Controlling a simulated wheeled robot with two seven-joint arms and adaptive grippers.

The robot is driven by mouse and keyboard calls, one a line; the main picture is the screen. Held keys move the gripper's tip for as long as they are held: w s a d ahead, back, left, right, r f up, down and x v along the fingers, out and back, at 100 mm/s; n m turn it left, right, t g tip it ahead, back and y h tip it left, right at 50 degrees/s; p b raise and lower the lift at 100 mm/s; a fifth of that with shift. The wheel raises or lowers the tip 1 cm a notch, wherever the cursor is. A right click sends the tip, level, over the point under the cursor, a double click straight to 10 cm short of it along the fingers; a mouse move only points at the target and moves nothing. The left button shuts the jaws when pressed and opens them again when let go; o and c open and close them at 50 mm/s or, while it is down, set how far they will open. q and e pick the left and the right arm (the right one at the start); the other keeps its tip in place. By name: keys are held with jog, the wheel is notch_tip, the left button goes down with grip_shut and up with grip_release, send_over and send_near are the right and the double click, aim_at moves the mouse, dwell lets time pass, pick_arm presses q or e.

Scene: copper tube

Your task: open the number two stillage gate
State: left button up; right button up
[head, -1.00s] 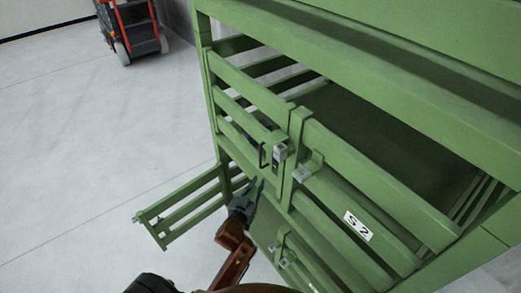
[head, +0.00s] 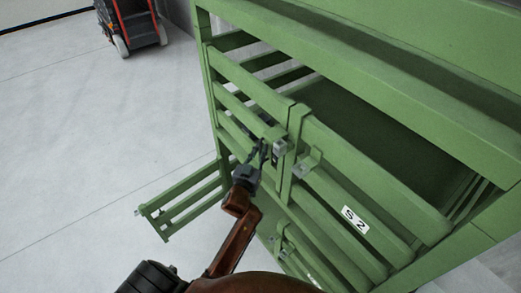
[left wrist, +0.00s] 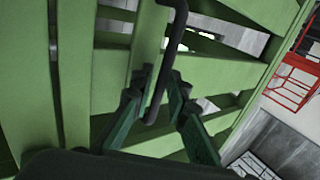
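The green stillage (head: 400,65) fills the right of the head view. Its gate marked S 2 (head: 320,185) stands closed, its two slatted leaves meeting at uprights near the middle. A black bar handle with a grey latch block (head: 278,148) sits on the left leaf by this joint. My left gripper (head: 259,154) is at the handle. In the left wrist view the black handle (left wrist: 170,60) passes between my two fingers, which stand apart on either side of it. Any contact is hard to make out. My right gripper is out of view.
A lower gate leaf (head: 185,205) sticks out to the left, swung open. Another latch (head: 279,243) shows below. A grey bracket (head: 308,163) sits on the S 2 leaf. Grey floor (head: 80,130) is clear on the left. A red and black machine (head: 132,22) stands far back.

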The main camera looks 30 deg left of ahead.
pick_arm(q)
jog(key=shift+c, duration=0.2)
jog(key=c, duration=0.3)
grip_shut()
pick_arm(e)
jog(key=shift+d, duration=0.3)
